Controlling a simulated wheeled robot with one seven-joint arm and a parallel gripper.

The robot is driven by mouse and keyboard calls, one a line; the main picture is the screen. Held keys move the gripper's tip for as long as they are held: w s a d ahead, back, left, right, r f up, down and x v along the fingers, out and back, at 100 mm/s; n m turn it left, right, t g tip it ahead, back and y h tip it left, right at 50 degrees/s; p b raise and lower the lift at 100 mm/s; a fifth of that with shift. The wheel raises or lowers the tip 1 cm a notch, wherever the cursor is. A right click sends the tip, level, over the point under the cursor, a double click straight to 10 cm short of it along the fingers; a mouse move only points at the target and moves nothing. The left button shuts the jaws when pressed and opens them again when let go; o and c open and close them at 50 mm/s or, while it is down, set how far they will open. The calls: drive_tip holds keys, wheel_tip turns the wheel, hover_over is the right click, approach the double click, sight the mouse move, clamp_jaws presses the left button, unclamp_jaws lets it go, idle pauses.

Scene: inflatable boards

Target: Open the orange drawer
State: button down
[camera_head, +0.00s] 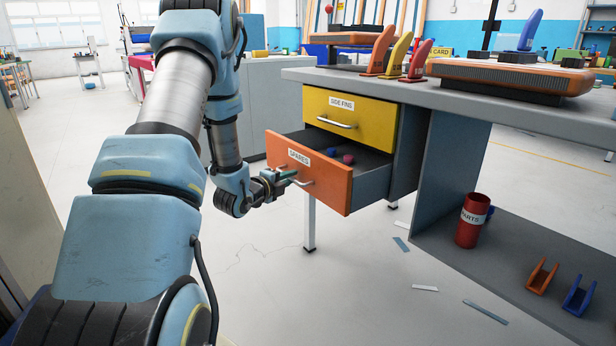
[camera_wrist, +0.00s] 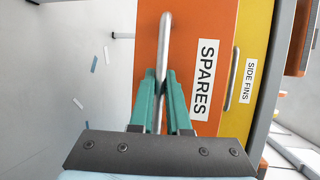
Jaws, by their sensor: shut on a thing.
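The orange drawer (camera_head: 324,183), labelled SPARES, stands well out from the grey workbench, below the yellow drawer. A red and a blue small object lie inside it. Its front also shows in the wrist view (camera_wrist: 206,28). My gripper (camera_head: 289,176) is at the drawer's front, shut on its metal bar handle (camera_head: 304,183). In the wrist view the teal fingers (camera_wrist: 161,92) close on both sides of the handle (camera_wrist: 163,45).
The yellow SIDE FINS drawer (camera_head: 350,121) above is shut. The benchtop (camera_head: 480,97) holds coloured fins and boards. A red cylinder (camera_head: 470,222) and two brackets stand on the low shelf at right. Scraps lie on the floor (camera_head: 401,244) near the bench leg.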

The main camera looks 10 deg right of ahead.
drive_tip(key=s+a+b, duration=0.1)
drive_tip(key=s+a, duration=0.2)
drive_tip(key=a, duration=0.4)
drive_tip(key=shift+s+a, duration=0.3)
drive_tip(key=shift+a, duration=0.05)
drive_tip(key=c, duration=1.2)
unclamp_jaws()
drive_tip(key=shift+o, duration=0.2)
drive_tip(key=v, duration=1)
drive_tip(key=shift+s+a+p, duration=0.2)
drive_tip(key=shift+s+p, duration=0.1)
drive_tip(key=shift+r, duration=0.1)
